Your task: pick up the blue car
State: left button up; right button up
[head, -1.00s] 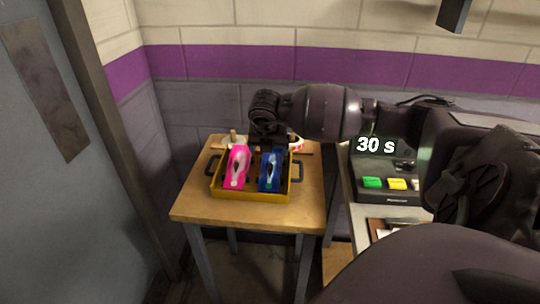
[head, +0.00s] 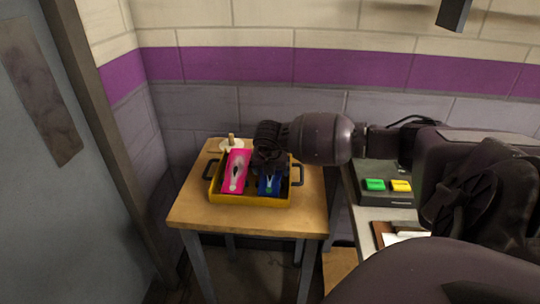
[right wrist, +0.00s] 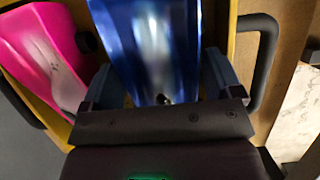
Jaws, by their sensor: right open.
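The blue car (head: 268,186) lies in a yellow tray (head: 232,202) on a small wooden table, partly hidden by my right gripper (head: 268,166) in the head view. The right wrist view shows the blue car (right wrist: 155,45) close up, with one finger of my open right gripper (right wrist: 165,92) on each side of it. Whether the fingers touch the car I cannot tell. A pink car (head: 235,171) lies beside it on the left, and it also shows in the right wrist view (right wrist: 42,58). My left gripper is not in view.
The tray has dark handles at its sides. A small round whitish item (head: 231,145) stands behind the tray. A black box with green and yellow buttons (head: 386,185) sits on a counter to the right. The front of the wooden table (head: 245,218) is clear.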

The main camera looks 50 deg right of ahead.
jog(key=shift+r, duration=0.1)
jog(key=shift+c, duration=0.8)
jog(key=c, duration=0.6)
jog(key=shift+r, duration=0.15)
jog(key=shift+r, duration=0.35)
jog(key=shift+r+p, duration=1.15)
jog(key=shift+r, duration=8.4)
